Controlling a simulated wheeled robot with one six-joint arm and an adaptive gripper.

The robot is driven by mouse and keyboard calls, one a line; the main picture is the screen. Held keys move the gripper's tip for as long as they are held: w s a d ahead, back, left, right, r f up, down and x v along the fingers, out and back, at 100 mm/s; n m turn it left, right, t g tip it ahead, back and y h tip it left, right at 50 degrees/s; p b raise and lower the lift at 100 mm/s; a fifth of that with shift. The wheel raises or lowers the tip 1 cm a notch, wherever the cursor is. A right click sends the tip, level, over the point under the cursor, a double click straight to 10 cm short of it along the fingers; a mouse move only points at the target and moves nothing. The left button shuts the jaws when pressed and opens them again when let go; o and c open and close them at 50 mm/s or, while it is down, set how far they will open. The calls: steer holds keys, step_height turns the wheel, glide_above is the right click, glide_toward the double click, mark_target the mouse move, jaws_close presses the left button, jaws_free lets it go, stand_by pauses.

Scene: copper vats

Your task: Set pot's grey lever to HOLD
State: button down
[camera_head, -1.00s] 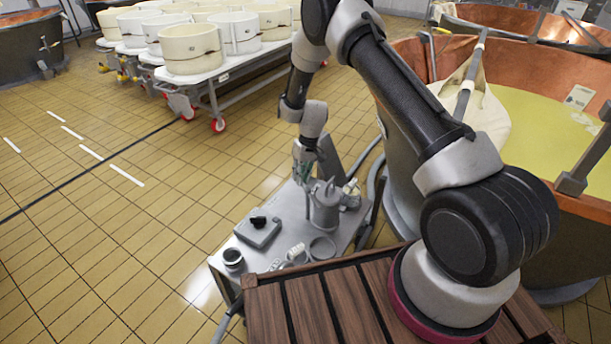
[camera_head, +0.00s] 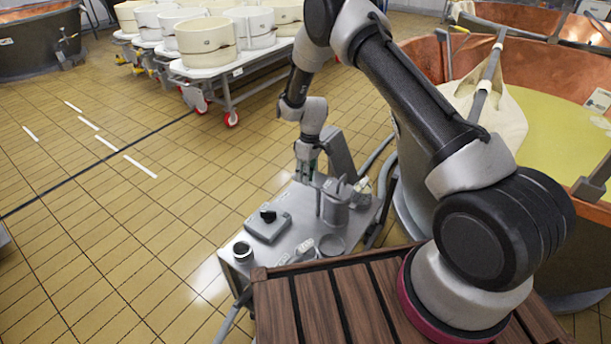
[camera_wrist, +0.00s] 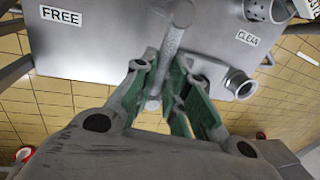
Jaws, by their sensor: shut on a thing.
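The grey metal pot (camera_head: 333,207) stands on a small grey metal table (camera_head: 285,228) beside the large copper vat. My gripper (camera_head: 311,180) is low over this table, close to the pot's upper left side. In the wrist view, my gripper (camera_wrist: 162,88) has its green-padded fingers on both sides of a slim grey rod, the lever (camera_wrist: 172,45), and is shut on it. The rod runs slanted between the fingers and has a rounded upper end. A FREE label (camera_wrist: 62,17) lies to its left and a CLEAN label (camera_wrist: 247,38) to its right. No HOLD label is readable.
The copper vat (camera_head: 440,75) is close on the right. A trolley of white tubs (camera_head: 235,72) stands behind. Tiled floor is free at left.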

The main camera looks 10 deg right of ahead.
stand_by(0.3)
steer(key=c, duration=1.4)
jaws_free()
steer(key=shift+c, duration=0.2)
step_height(320, 180, up, 12)
steer(key=w+d, duration=0.1)
steer(key=shift+w+d, duration=0.3)
steer(key=shift+f, duration=0.1)
